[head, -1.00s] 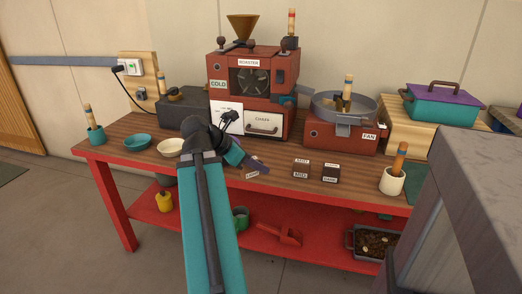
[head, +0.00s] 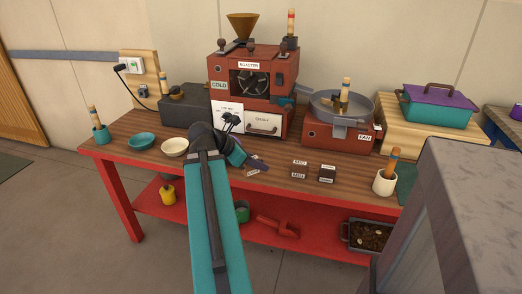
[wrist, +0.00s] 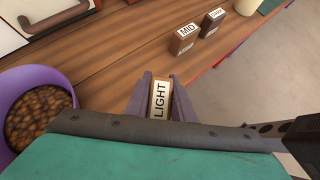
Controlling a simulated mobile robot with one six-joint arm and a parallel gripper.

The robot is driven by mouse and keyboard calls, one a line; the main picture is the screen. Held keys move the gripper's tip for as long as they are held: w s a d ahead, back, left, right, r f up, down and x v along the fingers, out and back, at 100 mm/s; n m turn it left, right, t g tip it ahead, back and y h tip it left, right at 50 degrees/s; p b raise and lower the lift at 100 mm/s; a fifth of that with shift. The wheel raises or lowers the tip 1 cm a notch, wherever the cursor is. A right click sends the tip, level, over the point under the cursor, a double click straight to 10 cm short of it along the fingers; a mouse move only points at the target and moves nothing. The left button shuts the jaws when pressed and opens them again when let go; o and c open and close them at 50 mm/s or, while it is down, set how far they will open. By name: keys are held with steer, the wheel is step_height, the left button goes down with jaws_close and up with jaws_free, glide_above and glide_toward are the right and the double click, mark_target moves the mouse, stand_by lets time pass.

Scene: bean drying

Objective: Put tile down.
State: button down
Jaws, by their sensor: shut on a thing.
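The LIGHT tile (wrist: 160,100), a small block with a pale label, is between the two fingers of my gripper (wrist: 161,92) in the wrist view. My gripper is shut on it. In the head view my gripper (head: 257,165) is low over the front middle of the wooden bench (head: 222,173), and part of the tile (head: 253,173) shows below the fingers. I cannot tell whether the tile touches the bench. The MID tile (head: 298,170) and the DARK tile (head: 327,174) stand apart to the right; they also show in the wrist view (wrist: 186,39) (wrist: 213,21).
A purple bowl of beans (wrist: 10,135) is left of my gripper in the wrist view. The red roaster (head: 270,60) stands behind, and the fan cooler (head: 330,139) at right. A white cup (head: 383,184) is near the right end. Bare bench lies between the held tile and MID.

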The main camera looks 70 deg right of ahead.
steer(key=shift+d+r+p, duration=0.2)
steer(key=shift+d+p, duration=0.15)
steer(key=shift+p, duration=1.3)
steer(key=p, duration=0.5)
steer(key=shift+w+d+f, duration=0.1)
steer(key=shift+d+f, duration=0.05)
steer(key=shift+d, duration=0.15)
steer(key=shift+w+d+f, duration=0.1)
steer(key=shift+d+f, duration=0.1)
steer(key=shift+d, duration=0.1)
steer(key=shift+w+d+f+p, duration=0.15)
steer(key=shift+w+d, duration=0.25)
steer(key=shift+d, duration=1.25)
steer(key=shift+w+d+f+p, duration=0.15)
steer(key=shift+w+d, duration=0.25)
steer(key=shift+d, duration=1.2)
steer(key=shift+w+d+f, duration=0.2)
steer(key=shift+w+d, duration=0.2)
steer(key=shift+d, duration=1.25)
steer(key=shift+f, duration=1.75)
steer(key=shift+f, duration=0.15)
